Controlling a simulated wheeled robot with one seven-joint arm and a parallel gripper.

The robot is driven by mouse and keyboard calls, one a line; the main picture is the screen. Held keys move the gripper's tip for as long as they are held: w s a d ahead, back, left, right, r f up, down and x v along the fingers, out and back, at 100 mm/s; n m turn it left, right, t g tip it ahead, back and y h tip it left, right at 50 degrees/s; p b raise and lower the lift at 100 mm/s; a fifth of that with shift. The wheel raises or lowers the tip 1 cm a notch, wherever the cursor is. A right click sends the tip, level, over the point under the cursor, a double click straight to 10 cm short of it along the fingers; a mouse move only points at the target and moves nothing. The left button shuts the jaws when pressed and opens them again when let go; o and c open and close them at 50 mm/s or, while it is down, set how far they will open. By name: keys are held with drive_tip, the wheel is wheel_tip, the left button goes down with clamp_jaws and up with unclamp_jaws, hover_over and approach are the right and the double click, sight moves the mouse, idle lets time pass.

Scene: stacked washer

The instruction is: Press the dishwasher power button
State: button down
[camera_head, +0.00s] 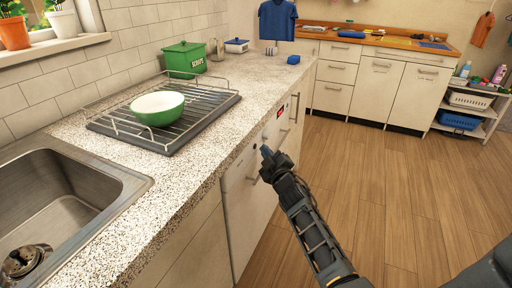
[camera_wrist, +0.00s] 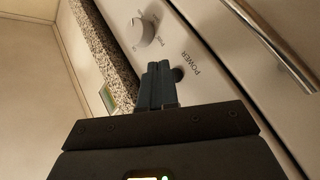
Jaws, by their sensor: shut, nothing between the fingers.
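The white dishwasher (camera_head: 243,196) is built in under the speckled counter. Its control panel shows in the wrist view, with the dark round power button (camera_wrist: 178,74) beside the word POWER. My gripper (camera_head: 266,151) is shut and empty, with its tips at the panel just below the counter edge. In the wrist view my gripper's fingertips (camera_wrist: 158,66) lie just left of the button and overlap its edge in the picture. I cannot tell whether they touch it. A round dial (camera_wrist: 142,31) sits farther along the panel.
A dish rack (camera_head: 205,108) with a green bowl (camera_head: 158,108) stands on the counter, beside the sink (camera_head: 62,205). The wooden floor (camera_head: 400,190) is clear.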

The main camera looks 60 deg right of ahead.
drive_tip(key=shift+w, duration=0.15)
idle(0.5)
drive_tip(key=shift+w+b, duration=0.3)
drive_tip(key=shift+b, duration=0.05)
drive_tip(key=shift+w, duration=0.2)
idle(0.4)
drive_tip(key=shift+s, duration=0.1)
drive_tip(key=shift+s+p, duration=0.45)
drive_tip(key=shift+s, duration=0.1)
drive_tip(key=s+p, duration=0.4)
drive_tip(key=s, duration=0.2)
drive_tip(key=shift+d+p, duration=0.2)
drive_tip(key=shift+p, duration=0.15)
